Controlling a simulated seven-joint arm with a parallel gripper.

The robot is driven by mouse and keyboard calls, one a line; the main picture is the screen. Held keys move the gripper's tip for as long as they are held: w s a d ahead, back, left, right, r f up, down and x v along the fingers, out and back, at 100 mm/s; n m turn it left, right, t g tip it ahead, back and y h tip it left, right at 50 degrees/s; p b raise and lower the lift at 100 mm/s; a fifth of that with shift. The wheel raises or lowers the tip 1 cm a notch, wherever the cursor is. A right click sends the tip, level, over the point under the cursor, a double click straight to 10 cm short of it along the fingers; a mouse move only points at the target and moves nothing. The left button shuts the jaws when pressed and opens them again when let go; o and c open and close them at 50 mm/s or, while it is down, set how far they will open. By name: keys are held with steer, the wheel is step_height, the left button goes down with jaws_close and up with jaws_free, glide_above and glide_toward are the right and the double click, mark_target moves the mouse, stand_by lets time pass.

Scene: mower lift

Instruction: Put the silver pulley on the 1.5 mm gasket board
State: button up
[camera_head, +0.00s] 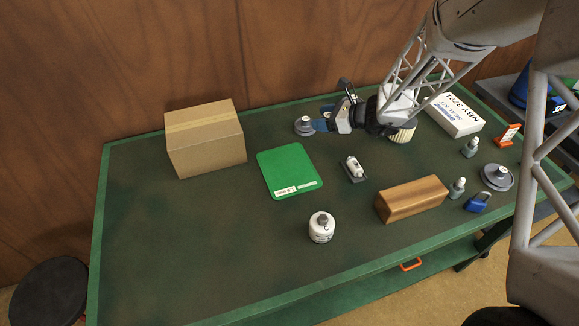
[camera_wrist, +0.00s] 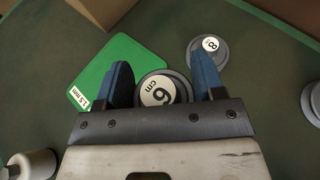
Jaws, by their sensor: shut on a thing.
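My gripper (camera_head: 322,120) is over the far part of the table, to the upper right of the green 1.5 mm gasket board (camera_head: 289,170). In the wrist view its blue fingers (camera_wrist: 165,75) stand on both sides of a silver-grey pulley (camera_wrist: 157,88) marked 6 cm, and are shut on it. In the head view the fingers largely hide that pulley. A second grey pulley (camera_wrist: 207,50), marked 8, lies just past the fingertips; it seems to be the one in the head view (camera_head: 304,128). The board (camera_wrist: 120,60) lies flat and bare, its label showing.
A cardboard box (camera_head: 205,138) stands left of the board. Another grey pulley (camera_head: 497,178) lies at the right. The front left of the table is clear.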

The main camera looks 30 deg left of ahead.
glide_above(284, 167)
steer(key=shift+r, duration=0.2)
stand_by(0.3)
steer(key=shift+f, duration=3.15)
steer(key=shift+f, duration=1.85)
steer(key=shift+f, duration=0.15)
steer(key=o, duration=0.9)
steer(key=shift+o, duration=0.2)
